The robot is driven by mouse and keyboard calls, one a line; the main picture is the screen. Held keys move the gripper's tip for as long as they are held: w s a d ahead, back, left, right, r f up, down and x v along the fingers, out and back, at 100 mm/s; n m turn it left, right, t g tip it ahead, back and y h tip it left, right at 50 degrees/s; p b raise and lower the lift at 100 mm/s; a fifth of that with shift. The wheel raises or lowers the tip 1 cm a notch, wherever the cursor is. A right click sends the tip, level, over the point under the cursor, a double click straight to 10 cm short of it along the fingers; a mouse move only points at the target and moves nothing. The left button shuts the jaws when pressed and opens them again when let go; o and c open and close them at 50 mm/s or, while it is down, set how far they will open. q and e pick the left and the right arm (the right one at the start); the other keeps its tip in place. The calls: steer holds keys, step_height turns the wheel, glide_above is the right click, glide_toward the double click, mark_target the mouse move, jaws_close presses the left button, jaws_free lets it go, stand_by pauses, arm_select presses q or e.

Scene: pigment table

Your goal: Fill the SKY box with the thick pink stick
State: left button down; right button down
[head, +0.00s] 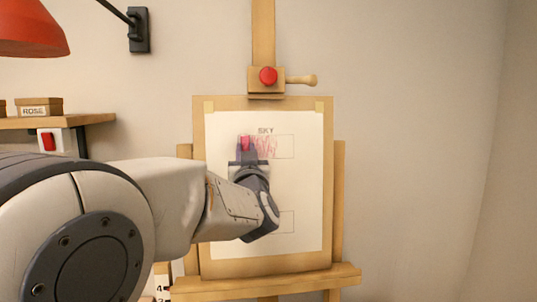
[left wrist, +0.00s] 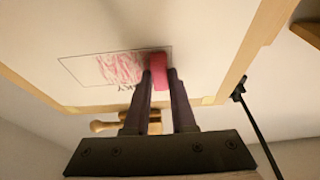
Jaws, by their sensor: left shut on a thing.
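The SKY box (head: 286,147) is a thin outlined rectangle under the word SKY on white paper on the easel. Pink strokes (head: 267,147) cover its middle; its right part is blank. My left gripper (head: 246,152) is shut on the thick pink stick (head: 245,143), which is over the box's left end. In the left wrist view the pink stick (left wrist: 161,80) sits between the fingers of the left gripper (left wrist: 160,87), beside the pink strokes (left wrist: 122,68). I cannot tell whether its tip touches the paper. My right gripper is out of view.
A second outlined box (head: 286,222) is lower on the paper, partly behind my left arm. The easel has a red knob (head: 268,75) and a lower ledge (head: 270,281). A shelf (head: 95,118) with a box labelled ROSE (head: 40,107) and a red lamp (head: 30,30) are at left.

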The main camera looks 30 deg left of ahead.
mark_target(292, 143)
arm_select(q)
steer(key=shift+s+a+b, duration=0.4)
steer(key=shift+a, duration=0.25)
steer(key=shift+w+d, duration=0.1)
steer(key=shift+w+d, duration=0.25)
steer(key=shift+d, duration=0.1)
steer(key=shift+w+d+p, duration=0.55)
steer(key=shift+w+d, duration=0.6)
steer(key=shift+d, duration=0.6)
steer(key=shift+w+d+p, duration=0.55)
steer(key=shift+w+d, duration=0.6)
steer(key=shift+d, duration=0.6)
steer(key=shift+w+d+p, duration=0.55)
steer(key=shift+w+d, duration=0.6)
steer(key=shift+d, duration=0.6)
